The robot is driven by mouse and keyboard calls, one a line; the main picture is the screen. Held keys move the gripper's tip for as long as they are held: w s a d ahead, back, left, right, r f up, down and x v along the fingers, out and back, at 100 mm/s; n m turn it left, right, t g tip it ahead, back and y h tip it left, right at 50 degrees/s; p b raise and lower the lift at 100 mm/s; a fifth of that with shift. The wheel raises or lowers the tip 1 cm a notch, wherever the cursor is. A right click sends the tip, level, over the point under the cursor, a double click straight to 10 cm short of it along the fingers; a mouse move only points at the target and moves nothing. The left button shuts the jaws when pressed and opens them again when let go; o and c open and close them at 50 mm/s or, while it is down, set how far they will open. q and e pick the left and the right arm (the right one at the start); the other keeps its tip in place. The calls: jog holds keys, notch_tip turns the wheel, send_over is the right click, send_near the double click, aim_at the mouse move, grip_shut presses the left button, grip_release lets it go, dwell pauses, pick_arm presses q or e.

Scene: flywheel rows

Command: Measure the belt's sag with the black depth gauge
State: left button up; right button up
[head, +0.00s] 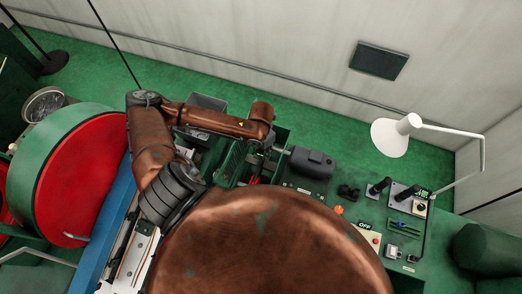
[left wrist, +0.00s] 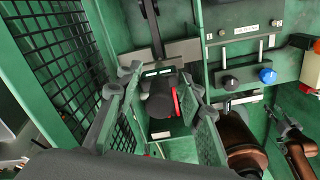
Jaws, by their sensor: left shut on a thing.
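My left gripper (left wrist: 160,84) is shut on a black rounded body with a red mark and a small display, which looks like the black depth gauge (left wrist: 158,101). In the head view my left gripper (head: 256,165) is small and low inside a green guarded frame, and the gauge is hard to make out there. A dark strip (left wrist: 152,28), perhaps the belt, runs up from a grey metal bar just beyond the gauge. I cannot tell whether the gauge touches either.
Black mesh guarding (left wrist: 55,55) stands close at the left of the gripper. A blue knob (left wrist: 267,75) is at its right. A dark motor (head: 312,162) sits right of the frame. A white lamp (head: 392,136) overhangs the bench. A red-faced green wheel (head: 82,185) stands left.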

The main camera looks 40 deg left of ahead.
pick_arm(q)
jog(key=shift+f+b, duration=0.85)
jog(key=shift+f, duration=1.15)
jog(key=shift+s+p, duration=0.1)
jog(key=shift+p, duration=0.25)
dwell(0.8)
jog(key=shift+r+p, duration=1.2)
jog(key=shift+p, duration=0.05)
jog(key=shift+r, duration=1.8)
